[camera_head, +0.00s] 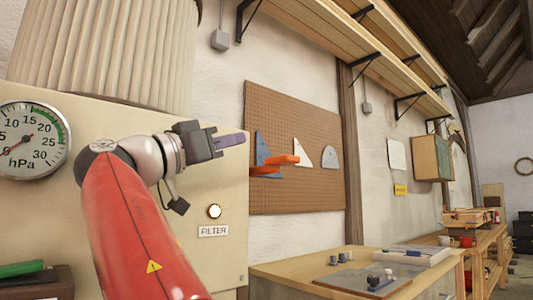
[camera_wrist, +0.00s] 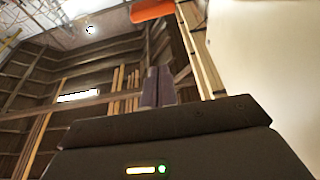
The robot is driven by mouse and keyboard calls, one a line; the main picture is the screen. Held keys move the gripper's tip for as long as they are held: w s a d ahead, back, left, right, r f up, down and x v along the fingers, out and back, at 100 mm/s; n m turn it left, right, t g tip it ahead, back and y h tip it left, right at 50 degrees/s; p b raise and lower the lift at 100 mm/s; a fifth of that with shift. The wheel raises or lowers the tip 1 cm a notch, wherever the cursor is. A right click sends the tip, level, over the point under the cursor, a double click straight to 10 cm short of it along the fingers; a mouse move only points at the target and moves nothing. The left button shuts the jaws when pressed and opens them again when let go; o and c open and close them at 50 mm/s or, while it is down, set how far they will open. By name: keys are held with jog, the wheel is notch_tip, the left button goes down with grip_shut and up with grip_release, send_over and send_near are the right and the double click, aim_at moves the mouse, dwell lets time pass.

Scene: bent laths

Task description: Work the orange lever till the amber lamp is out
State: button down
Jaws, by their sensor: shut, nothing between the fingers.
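The orange lever (camera_head: 284,160) sticks out past the right edge of the cream cabinet (camera_head: 230,260), in front of the pegboard. Its orange end also shows at the top of the wrist view (camera_wrist: 152,9). The lamp (camera_head: 214,211) sits on the cabinet front above a FILTER label (camera_head: 213,231); its face is bright and pale inside a dark rim, and it looks lit. My gripper (camera_head: 243,139) is shut and empty, up and left of the lever and apart from it in the picture. Its closed fingers show in the wrist view (camera_wrist: 158,86).
A round hPa gauge (camera_head: 28,140) is on the cabinet at left, below a ribbed drum (camera_head: 105,50). A pegboard (camera_head: 300,115) with shaped plates hangs behind the lever. A workbench (camera_head: 290,272) stands at lower right. Shelves (camera_head: 340,40) run above.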

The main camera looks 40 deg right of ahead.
aim_at(263, 167)
jog(key=s+p+x, duration=0.1)
jog(key=p+x, duration=0.2)
jog(key=x, duration=0.7)
jog(key=shift+w+f+b, duration=0.25)
jog(key=shift+f+b, duration=0.25)
jog(key=shift+f, duration=0.5)
jog(key=shift+w+f+b, duration=0.25)
jog(key=shift+f+b, duration=0.2)
jog(key=shift+f, duration=0.55)
